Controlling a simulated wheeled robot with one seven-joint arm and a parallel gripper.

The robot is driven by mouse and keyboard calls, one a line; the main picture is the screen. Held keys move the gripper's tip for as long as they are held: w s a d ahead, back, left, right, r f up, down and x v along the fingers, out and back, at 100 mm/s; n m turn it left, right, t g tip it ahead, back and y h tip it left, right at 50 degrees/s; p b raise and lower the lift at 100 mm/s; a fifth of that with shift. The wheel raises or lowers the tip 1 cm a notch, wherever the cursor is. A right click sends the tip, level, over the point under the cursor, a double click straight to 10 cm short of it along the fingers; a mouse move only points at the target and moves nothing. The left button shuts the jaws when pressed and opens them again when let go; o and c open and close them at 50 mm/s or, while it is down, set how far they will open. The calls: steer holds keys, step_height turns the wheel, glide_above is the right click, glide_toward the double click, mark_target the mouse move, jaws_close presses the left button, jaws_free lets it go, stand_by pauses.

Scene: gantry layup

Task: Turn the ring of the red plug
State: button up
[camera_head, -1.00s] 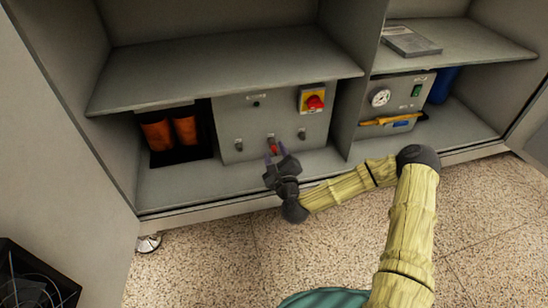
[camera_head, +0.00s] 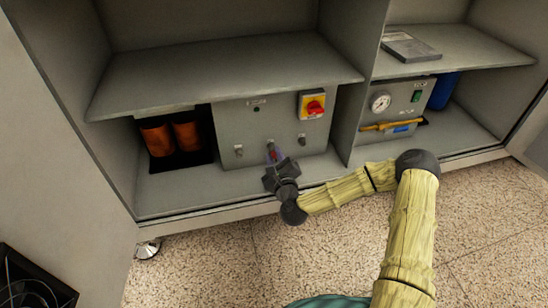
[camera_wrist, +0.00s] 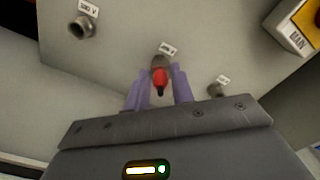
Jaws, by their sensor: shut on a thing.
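The red plug (camera_wrist: 160,80) sits in the middle socket (camera_wrist: 160,62) on the grey box front. Its red body and dark end show between my two purple fingers in the wrist view. In the head view, a small part of the red plug (camera_head: 273,154) shows at the fingertips. My gripper (camera_wrist: 158,88) is shut on the red plug, one finger on each side. The fingers hide much of the plug in the head view, and I cannot make out any mark on its ring.
Empty-looking sockets flank the plug, left (camera_wrist: 83,27) and right (camera_wrist: 218,90). A red and yellow main switch (camera_head: 312,104) is above right. A shelf (camera_head: 220,80) overhangs the box (camera_head: 235,115). A gauge unit (camera_head: 395,105) stands beyond the divider; orange cylinders (camera_head: 157,138) stand left.

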steer(key=shift+s+d+f+n+p, duration=0.1)
steer(key=shift+n+p, duration=0.4)
steer(key=shift+p, duration=0.55)
steer(key=n+p, duration=0.2)
steer(key=p, duration=0.1)
steer(key=n+p, duration=0.2)
steer(key=shift+r, duration=0.25)
steer(key=n+p, duration=0.6)
steer(key=p, duration=0.1)
steer(key=shift+n, duration=0.3)
steer(key=n+p, duration=0.6)
steer(key=shift+r, duration=0.1)
steer(key=n+p, duration=0.3)
steer(key=n, duration=0.2)
steer(key=shift+w+p, duration=0.2)
steer(key=shift+p, duration=0.2)
steer(key=shift+f, duration=0.2)
